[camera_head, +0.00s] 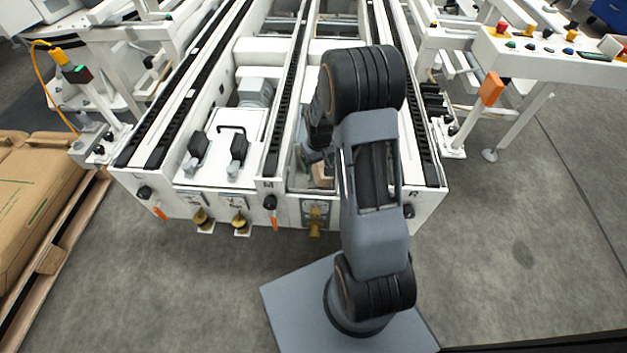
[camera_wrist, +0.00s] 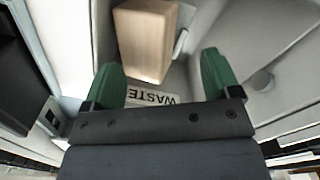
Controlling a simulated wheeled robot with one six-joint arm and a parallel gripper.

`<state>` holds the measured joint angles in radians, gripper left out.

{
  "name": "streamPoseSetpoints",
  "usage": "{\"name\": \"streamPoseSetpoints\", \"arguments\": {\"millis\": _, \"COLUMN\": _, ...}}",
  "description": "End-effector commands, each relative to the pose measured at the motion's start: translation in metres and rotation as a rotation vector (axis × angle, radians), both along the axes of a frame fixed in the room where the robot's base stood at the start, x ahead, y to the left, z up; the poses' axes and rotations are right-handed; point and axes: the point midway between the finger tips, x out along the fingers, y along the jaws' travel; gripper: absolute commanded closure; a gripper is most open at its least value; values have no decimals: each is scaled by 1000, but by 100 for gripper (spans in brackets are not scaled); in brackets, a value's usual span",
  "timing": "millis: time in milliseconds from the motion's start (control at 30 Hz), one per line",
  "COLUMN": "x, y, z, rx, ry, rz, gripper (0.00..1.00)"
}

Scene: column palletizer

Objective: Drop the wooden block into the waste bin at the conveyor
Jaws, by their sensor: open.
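The wooden block (camera_wrist: 146,42) is a pale brown box just beyond my fingertips in the wrist view. It lies apart from the green fingers, inside a light-walled space. A white label reading "WASTE" (camera_wrist: 155,98) shows beside the block's near end, partly hidden by my gripper. In the head view a small brown patch, likely the block (camera_head: 322,176), shows low inside the conveyor frame beside my arm. My gripper (camera_wrist: 162,72) is open, with its two green fingers spread and nothing between them. The head view hides my gripper behind my arm. The bin's full outline is not clear.
The white conveyor frame (camera_head: 235,205) with black chain tracks surrounds the spot. A control panel with buttons (camera_head: 560,55) stands at the right. Brown sacks on a wooden pallet (camera_head: 50,255) are at the left. The grey floor at the right is clear.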

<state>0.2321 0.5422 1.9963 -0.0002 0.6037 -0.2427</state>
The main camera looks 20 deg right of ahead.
Motion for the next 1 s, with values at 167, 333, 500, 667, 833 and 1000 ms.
{"name": "streamPoseSetpoints", "arguments": {"millis": 167, "x": 1, "y": 0, "z": 20, "rx": -1, "ry": -4, "rz": 0, "gripper": 17}}
{"name": "streamPoseSetpoints", "arguments": {"millis": 333, "x": 1, "y": 0, "z": 56, "rx": -1, "ry": -5, "rz": 0, "gripper": 17}}
{"name": "streamPoseSetpoints", "arguments": {"millis": 500, "x": 1, "y": 0, "z": 90, "rx": -1, "ry": -4, "rz": 0, "gripper": 17}}
{"name": "streamPoseSetpoints", "arguments": {"millis": 667, "x": 0, "y": 0, "z": 115, "rx": -1, "ry": -3, "rz": 0, "gripper": 17}}
{"name": "streamPoseSetpoints", "arguments": {"millis": 833, "x": 0, "y": 0, "z": 131, "rx": 0, "ry": -1, "rz": 0, "gripper": 17}}
{"name": "streamPoseSetpoints", "arguments": {"millis": 1000, "x": 0, "y": 0, "z": 137, "rx": 0, "ry": -1, "rz": 0, "gripper": 17}}
